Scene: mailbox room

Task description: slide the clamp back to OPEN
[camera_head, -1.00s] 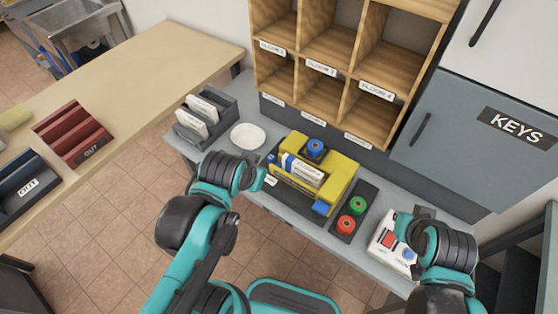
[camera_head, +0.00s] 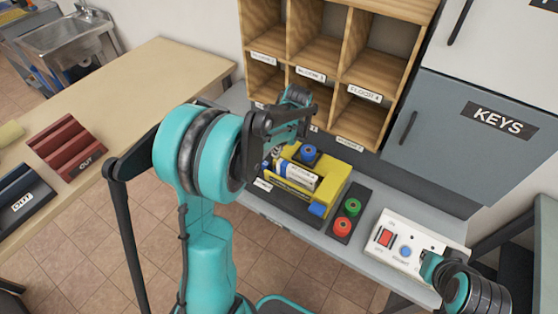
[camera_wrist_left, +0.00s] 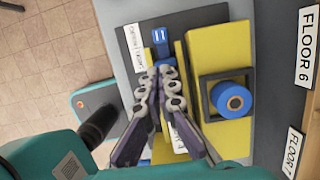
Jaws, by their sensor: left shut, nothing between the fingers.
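A yellow machine (camera_head: 335,182) holds a white-labelled roll and a blue spool (camera_head: 309,152); the spool also shows in the left wrist view (camera_wrist_left: 235,98). A blue sliding part (camera_wrist_left: 161,42), apparently the clamp, sits at the upper end of a strip beside white printed labels (camera_wrist_left: 134,46). My left gripper (camera_wrist_left: 164,72) is shut and empty. Its fingertips are right at the blue part; I cannot tell whether they touch it. In the head view my own arm hides the fingertips. My right gripper (camera_head: 432,266) is at a white control box (camera_head: 395,232); its fingers are hidden.
A dark tray with a green cap (camera_head: 352,207) and a red cap (camera_head: 342,227) is right of the machine. Wooden pigeonholes (camera_head: 320,48) stand close behind, beside a grey KEYS cabinet (camera_head: 480,150). A wooden counter (camera_head: 150,75) lies at left.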

